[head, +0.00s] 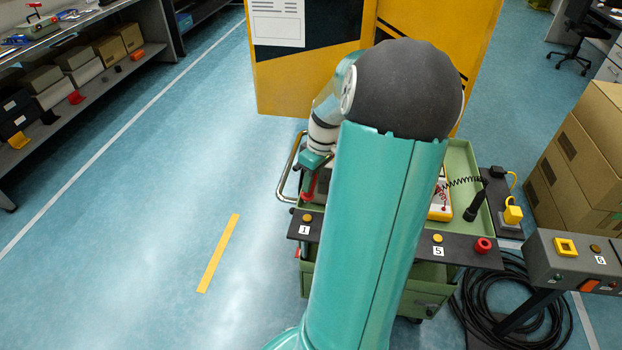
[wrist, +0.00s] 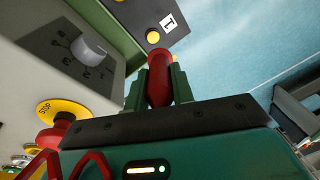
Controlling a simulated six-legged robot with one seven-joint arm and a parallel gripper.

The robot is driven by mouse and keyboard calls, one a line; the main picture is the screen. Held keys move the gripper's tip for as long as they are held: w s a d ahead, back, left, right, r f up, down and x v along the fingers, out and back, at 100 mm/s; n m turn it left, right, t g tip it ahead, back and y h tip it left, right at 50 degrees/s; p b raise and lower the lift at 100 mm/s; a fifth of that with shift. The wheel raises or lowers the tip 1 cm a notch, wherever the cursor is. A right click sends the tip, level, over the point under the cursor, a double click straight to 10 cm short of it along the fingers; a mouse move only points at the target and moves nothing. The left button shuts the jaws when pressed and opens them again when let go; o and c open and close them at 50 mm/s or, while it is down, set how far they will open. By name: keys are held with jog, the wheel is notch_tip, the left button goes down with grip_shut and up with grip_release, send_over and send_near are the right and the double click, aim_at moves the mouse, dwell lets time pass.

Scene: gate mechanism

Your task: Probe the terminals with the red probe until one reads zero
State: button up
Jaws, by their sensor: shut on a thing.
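My gripper (wrist: 160,88) is shut on the red probe (wrist: 159,70), which sits between its green fingers in the wrist view. The probe's far end points toward the brass terminal (wrist: 152,36) beside label 1; I cannot tell if they touch. In the head view my gripper (head: 316,163) is left of my large teal arm, with the red probe (head: 310,187) hanging above terminal 1 (head: 307,217). Terminal 5 (head: 437,238) shows on the right of the dark strip; my arm hides the strip's middle. The yellow meter (head: 440,203) is partly hidden, its reading unreadable.
A green cart (head: 460,160) carries the strip. A grey box (head: 575,262) marked 6 stands at right. A red stop button (wrist: 62,130) and a grey knob (wrist: 90,49) are left of my gripper. Black cable (head: 510,300) lies coiled on the floor. The left floor is clear.

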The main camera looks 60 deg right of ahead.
aim_at(313, 195)
jog(key=shift+s+f, duration=0.2)
jog(key=shift+s, duration=0.05)
jog(key=shift+f, duration=2.8)
jog(key=shift+f, duration=0.35)
jog(key=shift+r, duration=0.1)
jog(key=shift+r, duration=2.45)
jog(key=shift+w, duration=0.1)
